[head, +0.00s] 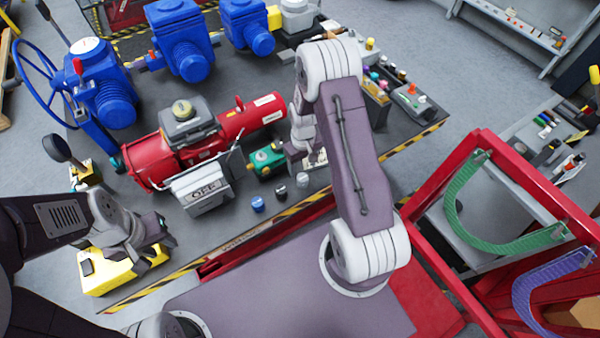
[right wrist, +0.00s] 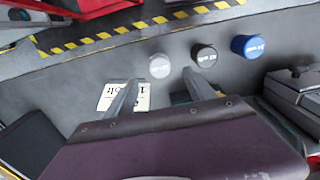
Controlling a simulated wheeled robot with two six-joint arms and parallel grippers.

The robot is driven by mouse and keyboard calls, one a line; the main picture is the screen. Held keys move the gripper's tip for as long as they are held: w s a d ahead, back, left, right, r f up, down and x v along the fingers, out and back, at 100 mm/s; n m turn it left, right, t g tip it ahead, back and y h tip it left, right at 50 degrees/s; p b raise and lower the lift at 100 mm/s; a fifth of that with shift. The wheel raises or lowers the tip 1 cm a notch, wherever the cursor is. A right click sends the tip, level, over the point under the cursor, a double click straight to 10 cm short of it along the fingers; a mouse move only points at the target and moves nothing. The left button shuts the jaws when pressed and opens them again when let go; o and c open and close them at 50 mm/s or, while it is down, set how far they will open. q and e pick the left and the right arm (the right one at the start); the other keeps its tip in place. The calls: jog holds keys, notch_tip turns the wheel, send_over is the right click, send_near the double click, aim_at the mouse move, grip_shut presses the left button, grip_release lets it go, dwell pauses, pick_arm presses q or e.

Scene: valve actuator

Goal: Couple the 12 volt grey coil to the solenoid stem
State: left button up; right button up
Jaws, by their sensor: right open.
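Three small cylindrical coils stand in a row on the dark bench. The grey coil (head: 302,180) is nearest my right gripper (head: 303,155), with a black coil (head: 281,192) and a blue coil (head: 258,204) to its left. In the right wrist view, the grey coil (right wrist: 159,66) stands upright just beyond my open, empty right gripper (right wrist: 163,88). The black coil (right wrist: 204,55) and blue coil (right wrist: 248,46) stand further right. A green valve body (head: 267,158) sits behind the coils; I cannot make out its stem clearly. My left gripper (head: 152,248) is over a yellow case, its jaws unclear.
A white card (right wrist: 143,94) with partly hidden volt lettering lies by my right gripper. A red actuator (head: 245,118) with a grey OFF box (head: 205,190) stands left of the valve. The yellow case (head: 105,272) is at lower left. Striped tape (head: 300,208) marks the bench's front edge.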

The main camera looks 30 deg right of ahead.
aim_at(303, 177)
jog(key=shift+f, duration=0.35)
notch_tip(303, 177, down, 3)
jog(key=shift+d+r+p, duration=0.1)
jog(key=shift+d+p, duration=0.05)
jog(key=shift+p, duration=0.4)
jog(key=shift+w+d+f, duration=0.1)
jog(key=shift+w+f, duration=0.05)
jog(key=shift+f, duration=0.3)
jog(key=shift+f+p, duration=0.2)
jog(key=shift+p, duration=0.15)
jog(key=f, duration=0.1)
jog(key=f+p, duration=0.1)
jog(key=f, duration=0.2)
jog(key=shift+a, duration=0.25)
jog(key=shift+d+f, duration=0.1)
jog(key=shift+f, duration=0.25)
jog(key=c, duration=0.8)
grip_shut()
jog(key=shift+r, duration=0.2)
